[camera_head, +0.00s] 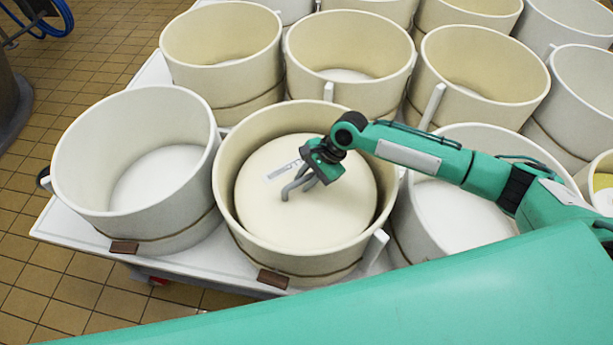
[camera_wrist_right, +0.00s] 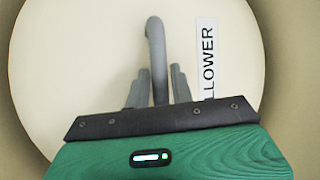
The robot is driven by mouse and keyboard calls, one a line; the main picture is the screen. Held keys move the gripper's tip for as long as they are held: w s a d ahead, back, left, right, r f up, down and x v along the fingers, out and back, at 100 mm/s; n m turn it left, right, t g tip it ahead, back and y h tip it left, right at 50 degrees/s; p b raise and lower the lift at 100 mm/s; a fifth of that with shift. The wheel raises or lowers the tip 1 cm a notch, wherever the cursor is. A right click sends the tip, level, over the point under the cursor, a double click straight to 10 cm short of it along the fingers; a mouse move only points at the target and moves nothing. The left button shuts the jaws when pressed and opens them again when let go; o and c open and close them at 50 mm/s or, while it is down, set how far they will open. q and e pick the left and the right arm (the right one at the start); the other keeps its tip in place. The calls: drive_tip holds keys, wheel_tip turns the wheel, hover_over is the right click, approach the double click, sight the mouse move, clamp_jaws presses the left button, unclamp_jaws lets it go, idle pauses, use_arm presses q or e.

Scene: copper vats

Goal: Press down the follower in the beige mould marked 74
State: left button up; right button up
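The follower (camera_head: 335,215) is a round cream disc lying inside the beige mould (camera_head: 228,190), below its rim. A label ending in "LLOWER" (camera_wrist_right: 206,60) is on it in the right wrist view. A grey bent handle (camera_wrist_right: 155,50) rises from it. My right gripper (camera_head: 303,183) is over the follower, at the handle. In the wrist view its two fingers stand on either side of the handle, with narrow gaps showing; I see no firm grip. I cannot read the number 74 on the mould; a brown tag (camera_head: 272,278) hangs at its front. My left gripper is out of view.
A white empty mould (camera_head: 80,170) stands to the left and another white one (camera_head: 460,215) to the right, under my right arm. Several more moulds stand behind on the white table (camera_head: 215,268). Tiled floor (camera_head: 60,270) is at the left.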

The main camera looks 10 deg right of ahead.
clamp_jaws()
drive_tip(key=shift+s+f, duration=0.25)
drive_tip(key=shift+f, duration=0.15)
idle(2.4)
drive_tip(key=shift+r+p, duration=0.1)
drive_tip(key=shift+p, duration=0.75)
idle(0.4)
drive_tip(key=o, duration=0.5)
unclamp_jaws()
drive_tip(key=shift+w+r, duration=0.1)
drive_tip(key=shift+r, duration=0.1)
drive_tip(key=shift+w, duration=0.1)
